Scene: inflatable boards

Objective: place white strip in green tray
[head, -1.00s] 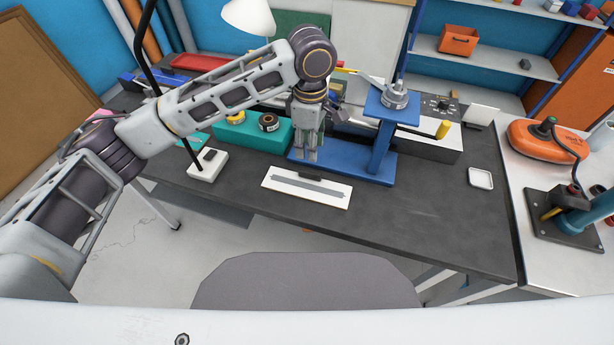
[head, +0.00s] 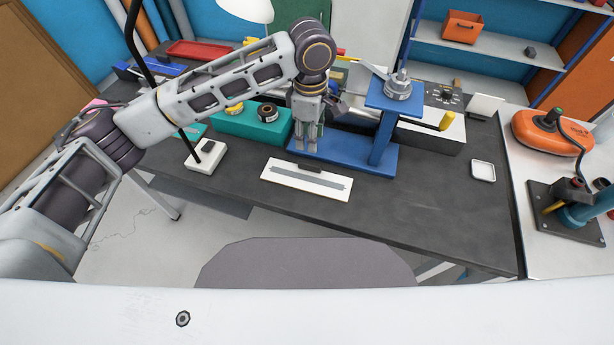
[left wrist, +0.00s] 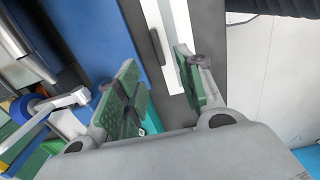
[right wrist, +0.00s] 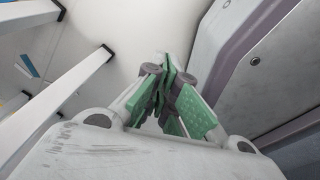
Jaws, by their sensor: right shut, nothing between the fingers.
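A flat white strip (head: 320,192) with a grey band and a small dark block lies on the dark bench near its front edge. It also shows in the left wrist view (left wrist: 174,22), beyond the fingers. My left gripper (head: 307,147) points down over the blue stand's base, just behind the strip. Its green-padded fingers (left wrist: 158,95) are apart with nothing between them. A teal-green tray-like block (head: 232,127) with spools stands left of the gripper; another small teal-green piece (head: 192,131) is mostly hidden by my left arm. My right gripper (right wrist: 172,72) is shut and empty, away from the bench.
A blue stand (head: 382,135) rises right of the left gripper. A lamp base (head: 206,158) stands left of the strip. A small white dish (head: 482,171) lies at the right. The bench between strip and dish is clear. A red tray (head: 200,50) is at the back left.

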